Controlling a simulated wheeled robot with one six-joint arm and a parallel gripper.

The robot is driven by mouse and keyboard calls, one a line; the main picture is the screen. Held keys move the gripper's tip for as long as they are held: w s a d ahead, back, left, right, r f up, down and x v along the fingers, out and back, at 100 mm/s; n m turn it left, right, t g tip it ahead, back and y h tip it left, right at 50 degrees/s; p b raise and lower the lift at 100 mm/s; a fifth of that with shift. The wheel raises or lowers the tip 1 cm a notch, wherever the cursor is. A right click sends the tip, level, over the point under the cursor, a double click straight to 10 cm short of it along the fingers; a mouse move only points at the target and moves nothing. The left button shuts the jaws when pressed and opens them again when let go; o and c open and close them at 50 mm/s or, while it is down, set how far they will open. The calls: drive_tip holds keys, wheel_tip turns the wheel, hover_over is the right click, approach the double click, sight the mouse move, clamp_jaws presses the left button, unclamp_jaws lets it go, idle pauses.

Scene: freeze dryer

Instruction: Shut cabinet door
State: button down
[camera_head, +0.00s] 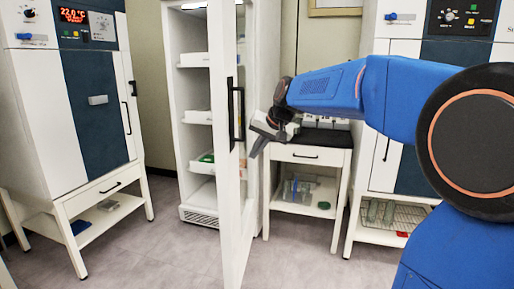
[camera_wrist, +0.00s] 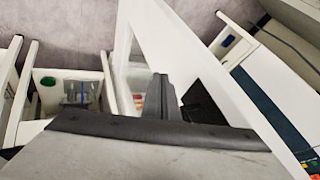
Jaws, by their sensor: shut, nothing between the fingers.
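The cabinet door (camera_head: 229,120) stands open, swung out toward me, with a white frame, a glass pane and a dark vertical handle. The white cabinet (camera_head: 174,110) behind it shows its shelves, with boxes on them. My gripper (camera_head: 256,150) is just right of the door, near handle height, and points down toward it. It is shut and empty. I cannot tell whether it touches the door. In the wrist view the white door frame (camera_wrist: 210,65) runs diagonally past my gripper (camera_wrist: 165,85), whose fingertips are dark.
A small white table (camera_head: 310,160) with a drawer stands right of the door. A freeze dryer (camera_head: 80,80) stands at left and another machine (camera_head: 385,170) at right. The grey floor (camera_head: 165,240) in front of the cabinet is clear.

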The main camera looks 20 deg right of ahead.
sight(233, 168)
drive_tip(key=shift+w+a+f, duration=1.05)
drive_tip(key=shift+w+a, duration=0.15)
drive_tip(key=shift+w+a+f, duration=1.05)
drive_tip(key=shift+w+a, duration=0.1)
drive_tip(key=shift+a, duration=0.05)
drive_tip(key=shift+a, duration=0.1)
